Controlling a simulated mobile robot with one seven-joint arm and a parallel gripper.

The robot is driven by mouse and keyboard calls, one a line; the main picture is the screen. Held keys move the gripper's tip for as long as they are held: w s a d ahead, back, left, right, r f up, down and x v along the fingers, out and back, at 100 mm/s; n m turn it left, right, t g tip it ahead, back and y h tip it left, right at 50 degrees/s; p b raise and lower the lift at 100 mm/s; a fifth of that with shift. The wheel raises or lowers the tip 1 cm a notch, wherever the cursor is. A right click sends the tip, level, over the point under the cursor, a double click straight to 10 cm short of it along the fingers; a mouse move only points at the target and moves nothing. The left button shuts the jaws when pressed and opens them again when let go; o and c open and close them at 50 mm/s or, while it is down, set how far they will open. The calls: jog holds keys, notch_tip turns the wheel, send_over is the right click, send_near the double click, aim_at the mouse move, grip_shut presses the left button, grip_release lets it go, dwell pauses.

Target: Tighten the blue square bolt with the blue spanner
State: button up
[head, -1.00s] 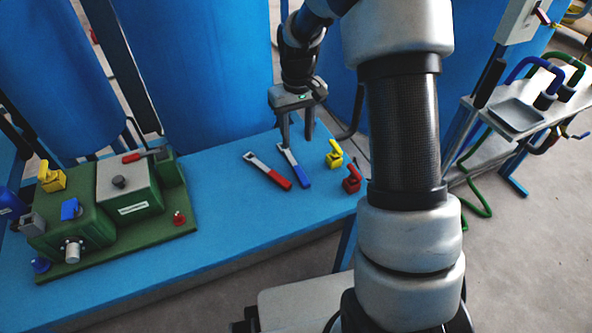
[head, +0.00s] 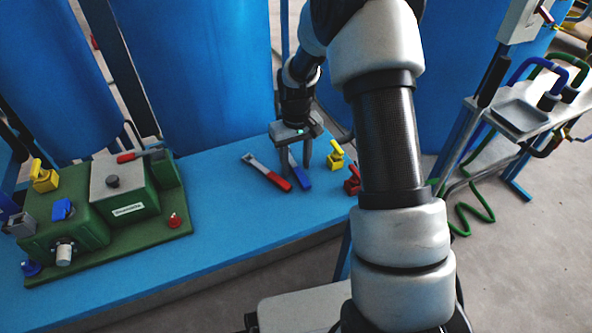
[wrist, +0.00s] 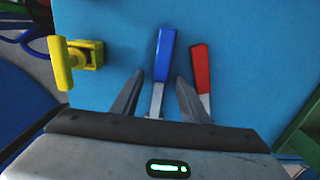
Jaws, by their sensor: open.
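The blue spanner (head: 301,179) lies on the blue bench, its blue handle pointing toward the front. My gripper (head: 295,172) is open, pointing down over it. In the wrist view, the spanner (wrist: 164,58) lies lengthwise between the spread fingers of my gripper (wrist: 159,82), with a gap on each side. Its metal head is hidden by the gripper body. A small blue fitting (head: 31,268) sits on the front left corner of the green machine's base, and a blue block (head: 63,209) is on its housing. I cannot tell which is the square bolt.
A red-handled spanner (head: 268,174) lies close beside, left of the blue one in the head view. A yellow valve (head: 335,155) and a red valve (head: 352,182) stand to the right. The green machine (head: 120,200) is at the left; the bench between is clear.

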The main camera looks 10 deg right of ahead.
jog(key=shift+c, duration=0.5)
grip_shut()
jog(key=shift+r, duration=0.15)
